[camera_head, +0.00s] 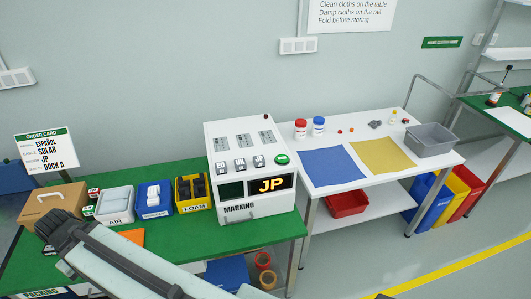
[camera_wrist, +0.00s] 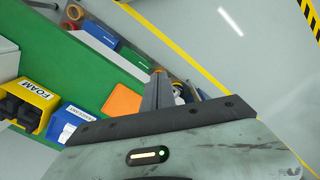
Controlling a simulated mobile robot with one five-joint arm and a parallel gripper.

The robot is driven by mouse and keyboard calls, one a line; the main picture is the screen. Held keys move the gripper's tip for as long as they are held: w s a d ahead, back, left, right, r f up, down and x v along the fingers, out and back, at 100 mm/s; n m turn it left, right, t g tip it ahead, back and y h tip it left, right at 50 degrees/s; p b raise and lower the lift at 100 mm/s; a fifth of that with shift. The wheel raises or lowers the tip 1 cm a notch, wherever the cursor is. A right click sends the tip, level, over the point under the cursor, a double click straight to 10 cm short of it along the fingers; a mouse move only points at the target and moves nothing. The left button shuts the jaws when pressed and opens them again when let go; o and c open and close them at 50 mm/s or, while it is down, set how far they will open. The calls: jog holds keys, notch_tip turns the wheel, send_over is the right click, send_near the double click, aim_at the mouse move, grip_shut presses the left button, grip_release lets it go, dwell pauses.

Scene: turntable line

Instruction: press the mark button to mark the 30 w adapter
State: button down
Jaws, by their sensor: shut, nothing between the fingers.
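I cannot make out which control is the mark button. No 30 W adapter can be picked out. In the wrist view my gripper (camera_wrist: 158,88) is shut and empty, near an orange flat piece (camera_wrist: 122,103).
Left of the machine stand a yellow foam bin (camera_head: 194,194), a blue bin (camera_head: 155,200), a white bin (camera_head: 115,206) and a cardboard box (camera_head: 52,203). An order card (camera_head: 46,150) stands behind. My arm crosses the bench front. A white table (camera_head: 385,150) adjoins at right.

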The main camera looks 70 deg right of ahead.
jog(key=shift+r, duration=0.1)
jog(key=w+d+r+n+t+h+p, duration=0.1)
jog(key=d+r+h+p, duration=0.2)
jog(key=d, duration=1.5)
jog(key=s+d+r+n+h+p, duration=0.1)
jog(key=s+d+r, duration=0.2)
jog(key=d, duration=0.8)
jog(key=s+d+r+n+h+p, duration=0.1)
jog(key=s+d+r+p, duration=0.1)
jog(key=s+d, duration=0.5)
jog(key=s+d+r+n+g+h+p, duration=0.1)
jog(key=s+d+r, duration=0.3)
jog(key=d, duration=1.3)
jog(key=shift+s+d+r+h+p, duration=0.1)
jog(key=shift+s+h+p, duration=0.2)
jog(key=shift+s, duration=0.25)
jog(key=shift+s+d+r+h+p, duration=0.1)
jog(key=shift+s+h+p, duration=0.15)
jog(key=shift+s, duration=0.3)
notch_tip(320, 180, up, 5)
jog(key=n+g+h+p, duration=0.2)
send_over(280, 159)
jog(key=shift+s, duration=0.1)
notch_tip(280, 159, down, 9)
jog(key=b, duration=0.8)
jog(key=shift+r+b, duration=0.1)
jog(key=shift+b, duration=0.25)
